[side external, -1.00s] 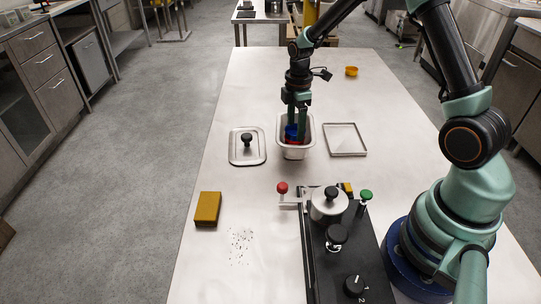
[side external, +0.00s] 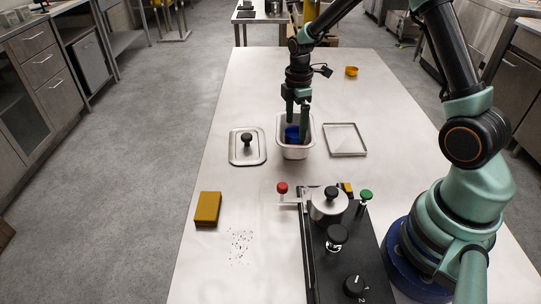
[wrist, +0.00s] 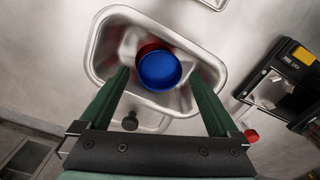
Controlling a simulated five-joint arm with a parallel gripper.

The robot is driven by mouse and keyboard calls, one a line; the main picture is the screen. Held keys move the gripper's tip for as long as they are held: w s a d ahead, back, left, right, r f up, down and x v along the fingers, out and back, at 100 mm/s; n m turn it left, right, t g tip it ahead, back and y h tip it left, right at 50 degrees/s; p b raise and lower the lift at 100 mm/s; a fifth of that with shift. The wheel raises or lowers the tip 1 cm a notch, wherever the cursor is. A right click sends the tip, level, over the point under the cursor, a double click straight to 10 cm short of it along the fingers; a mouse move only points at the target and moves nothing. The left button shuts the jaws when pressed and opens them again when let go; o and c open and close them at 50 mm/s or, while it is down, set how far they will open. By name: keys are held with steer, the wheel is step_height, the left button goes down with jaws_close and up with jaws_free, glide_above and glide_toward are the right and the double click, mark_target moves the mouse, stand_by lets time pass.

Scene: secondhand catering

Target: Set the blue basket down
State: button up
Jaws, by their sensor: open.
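The blue basket (side external: 292,133) is a small round blue cup inside a deep metal pan (side external: 309,148). In the wrist view the blue basket (wrist: 160,70) sits off-centre in the pan (wrist: 97,55), with something red (wrist: 150,48) showing at its far edge, partly hidden. My gripper (side external: 297,134) reaches down into the pan. In the wrist view its two fingers (wrist: 160,74) are spread, one on each side of the basket, with gaps visible between them and it. The basket's underside is hidden.
A lid with a black knob (side external: 247,152) lies left of the pan; a shallow square tray (side external: 345,140) lies right. A black machine (side external: 345,250) with a metal pot stands in front. A yellow block (side external: 207,209) lies front left, an orange bowl (side external: 351,71) at the back.

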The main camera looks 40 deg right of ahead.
step_height(320, 180, up, 11)
steer(key=s+a+r+m+t, duration=0.2)
steer(key=s+a+r+m, duration=0.2)
steer(key=s+m, duration=0.2)
steer(key=s+a+r+m+t, duration=0.3)
steer(key=s+a+r+m, duration=0.1)
steer(key=s, duration=0.4)
steer(key=a+m, duration=0.1)
steer(key=m, duration=0.1)
steer(key=shift+s+a+r+m+t, duration=0.15)
steer(key=shift+s+r+m+t, duration=0.15)
steer(key=shift+m, duration=0.1)
